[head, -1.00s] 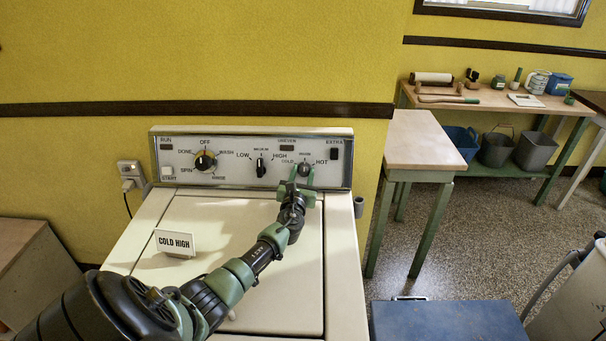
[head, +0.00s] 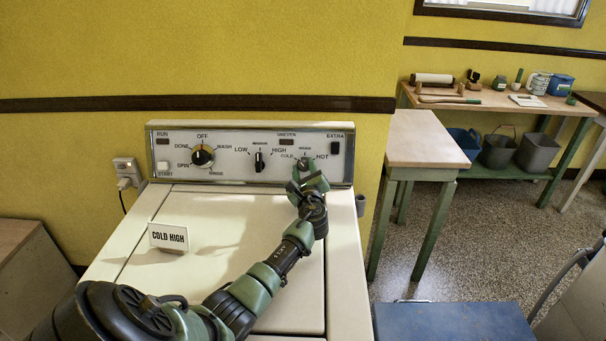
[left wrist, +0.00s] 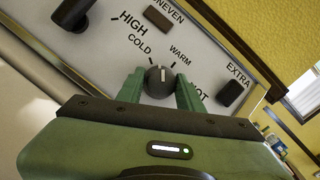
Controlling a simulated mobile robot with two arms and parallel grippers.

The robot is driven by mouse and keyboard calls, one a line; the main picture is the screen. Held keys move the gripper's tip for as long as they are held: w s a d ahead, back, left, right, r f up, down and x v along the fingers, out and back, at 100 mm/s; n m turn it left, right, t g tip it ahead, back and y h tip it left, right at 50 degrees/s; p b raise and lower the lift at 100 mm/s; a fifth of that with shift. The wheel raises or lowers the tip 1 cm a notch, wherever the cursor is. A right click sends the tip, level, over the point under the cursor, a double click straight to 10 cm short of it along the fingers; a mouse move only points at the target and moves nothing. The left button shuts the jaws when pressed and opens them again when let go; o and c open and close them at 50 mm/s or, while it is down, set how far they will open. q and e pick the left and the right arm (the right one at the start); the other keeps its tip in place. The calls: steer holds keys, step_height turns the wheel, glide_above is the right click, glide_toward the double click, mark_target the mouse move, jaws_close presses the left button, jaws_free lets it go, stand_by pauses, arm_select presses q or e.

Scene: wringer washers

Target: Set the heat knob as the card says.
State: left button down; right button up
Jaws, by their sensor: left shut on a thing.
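The heat knob (head: 304,163) is the small round knob at the right of the washer's panel, marked COLD, WARM and HOT. In the left wrist view the knob (left wrist: 160,81) has a pale pointer line that appears to lie between the COLD and WARM marks. My left gripper (head: 305,172) is shut on it; in the left wrist view its green fingers (left wrist: 161,90) stand on either side of the knob. The card (head: 169,236) reads COLD HIGH and stands upright on the washer's lid. My right gripper is not in view.
Left of the heat knob is the LOW–HIGH knob (head: 259,161), then the cycle dial (head: 202,156). The EXTRA switch (head: 335,148) and START button (head: 163,168) are also on the panel. A wooden table (head: 425,140) stands to the right, a blue box (head: 450,322) at front right.

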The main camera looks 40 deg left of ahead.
arm_select(q)
steer(key=n+g, duration=0.1)
steer(key=n, duration=0.1)
steer(key=n+b, duration=0.1)
steer(key=n, duration=0.1)
steer(key=shift+w+d+r+g+y, duration=0.1)
steer(key=shift+w+d+g+y, duration=0.05)
steer(key=shift+g+y, duration=0.2)
steer(key=shift+r+n+g+b, duration=0.1)
steer(key=shift+n+g+b, duration=0.25)
steer(key=shift+n, duration=0.35)
steer(key=shift+r, duration=0.1)
steer(key=c, duration=1)
jaws_free()
steer(key=shift+w+f, duration=0.2)
steer(key=shift+f, duration=0.1)
steer(key=shift+s+d+r+p, duration=0.2)
steer(key=shift+s+d+p, duration=0.1)
steer(key=shift+p, duration=0.05)
steer(key=p+v, duration=0.3)
steer(key=v, duration=0.3)
steer(key=shift+d, duration=0.15)
steer(key=shift+s+d, duration=0.2)
steer(key=shift+d, duration=0.05)
steer(key=shift+f, duration=0.1)
